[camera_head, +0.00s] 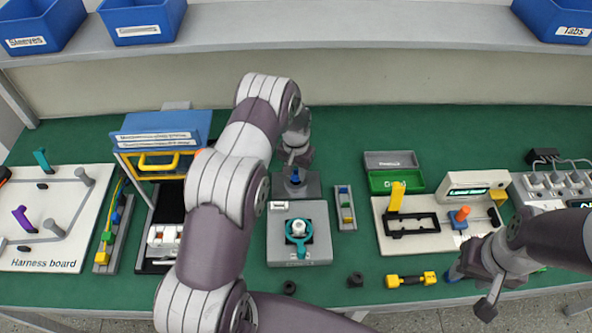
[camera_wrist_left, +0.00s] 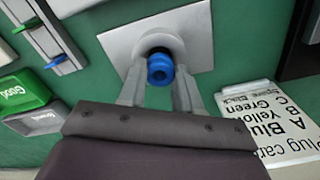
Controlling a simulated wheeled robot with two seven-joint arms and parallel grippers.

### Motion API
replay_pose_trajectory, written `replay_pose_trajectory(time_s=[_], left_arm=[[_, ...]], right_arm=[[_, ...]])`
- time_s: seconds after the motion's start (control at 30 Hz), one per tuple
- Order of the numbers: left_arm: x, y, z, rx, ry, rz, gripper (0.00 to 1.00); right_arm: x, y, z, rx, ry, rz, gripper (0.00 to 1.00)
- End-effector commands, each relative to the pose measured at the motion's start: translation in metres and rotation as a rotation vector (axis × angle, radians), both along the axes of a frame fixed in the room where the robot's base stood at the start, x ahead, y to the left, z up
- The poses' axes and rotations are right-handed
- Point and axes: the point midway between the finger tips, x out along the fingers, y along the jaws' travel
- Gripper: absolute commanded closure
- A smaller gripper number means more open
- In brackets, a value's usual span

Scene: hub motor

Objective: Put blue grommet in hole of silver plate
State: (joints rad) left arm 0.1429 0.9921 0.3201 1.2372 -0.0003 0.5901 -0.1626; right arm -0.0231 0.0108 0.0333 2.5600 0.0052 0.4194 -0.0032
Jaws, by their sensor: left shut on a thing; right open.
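The blue grommet (camera_wrist_left: 160,70) is between the fingertips of my left gripper (camera_wrist_left: 159,80), which is shut on it. The silver plate (camera_wrist_left: 195,35) lies beyond it in the left wrist view, with a dark hole showing just behind the grommet. Whether the grommet touches the plate or enters the hole I cannot tell. In the head view the left gripper (camera_head: 295,158) points down over the plate (camera_head: 310,186), and its hand hides most of the grommet. My right gripper (camera_head: 471,291) is open near the table's front right edge.
A grey block with a teal part (camera_head: 300,253) stands in front of the plate. A green-and-grey box (camera_head: 392,183) and a slotted tray (camera_head: 346,218) are to the right. A harness board (camera_head: 50,240) is at left. A yellow dumbbell-like part (camera_head: 410,279) lies near the right gripper.

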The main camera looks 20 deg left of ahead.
Motion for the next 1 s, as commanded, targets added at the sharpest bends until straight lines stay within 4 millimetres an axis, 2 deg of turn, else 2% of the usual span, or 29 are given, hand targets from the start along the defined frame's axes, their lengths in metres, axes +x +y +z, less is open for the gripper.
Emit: replay_pose_trajectory(time_s=[1.0], left_arm=[[0.0, 0.0, -0.017, 0.0, 0.001, 0.0, 0.95]], right_arm=[[0.0, 0.0, -0.014, 0.0, 0.0, 0.0, 0.57]])
